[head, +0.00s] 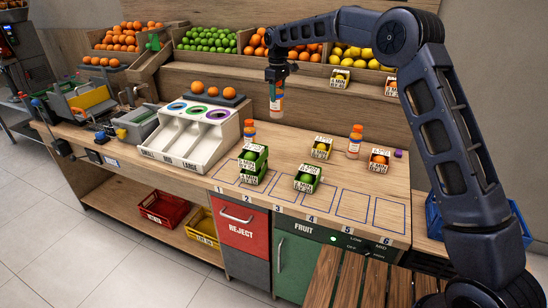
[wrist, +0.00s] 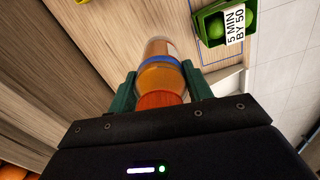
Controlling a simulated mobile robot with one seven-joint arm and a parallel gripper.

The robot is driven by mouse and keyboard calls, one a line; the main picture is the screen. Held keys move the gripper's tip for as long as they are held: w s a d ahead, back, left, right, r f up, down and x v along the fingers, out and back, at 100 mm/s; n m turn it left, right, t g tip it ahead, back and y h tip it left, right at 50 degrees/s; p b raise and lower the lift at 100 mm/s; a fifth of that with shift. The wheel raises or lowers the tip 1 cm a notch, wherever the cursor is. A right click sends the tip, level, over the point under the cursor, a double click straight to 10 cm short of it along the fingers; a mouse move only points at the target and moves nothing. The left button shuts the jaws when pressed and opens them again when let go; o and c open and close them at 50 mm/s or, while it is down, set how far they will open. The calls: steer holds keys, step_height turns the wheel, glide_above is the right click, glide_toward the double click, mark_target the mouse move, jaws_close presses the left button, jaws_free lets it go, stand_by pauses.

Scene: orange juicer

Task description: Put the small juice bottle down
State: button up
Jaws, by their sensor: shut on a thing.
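My gripper (head: 277,77) is shut on the small juice bottle (head: 276,103), which hangs below it above the back of the wooden counter. The wrist view shows the bottle (wrist: 161,73) between the two green fingers (wrist: 161,90), with its orange cap near the palm, amber juice and a blue band. In the head view the bottle looks upright and clear of the counter top (head: 291,140). Two other juice bottles with orange caps stand on the counter, one left of it (head: 249,132) and a larger one to the right (head: 354,142).
Green crates with limes (head: 307,180) stand near the numbered outlined slots. Small labelled crates of fruit (head: 321,148) stand near the larger bottle. A white three-lane sorter (head: 191,138) is to the left. Slots at the front right (head: 353,206) are bare. Fruit bins line the back.

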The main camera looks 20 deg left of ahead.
mark_target(274, 110)
step_height(274, 110, down, 20)
steer(key=a, duration=0.1)
steer(key=shift+s, duration=0.15)
stand_by(0.6)
steer(key=shift+f, duration=0.2)
steer(key=o, duration=1.2)
steer(key=shift+c, duration=0.2)
step_height(274, 110, up, 12)
steer(key=shift+r, duration=0.15)
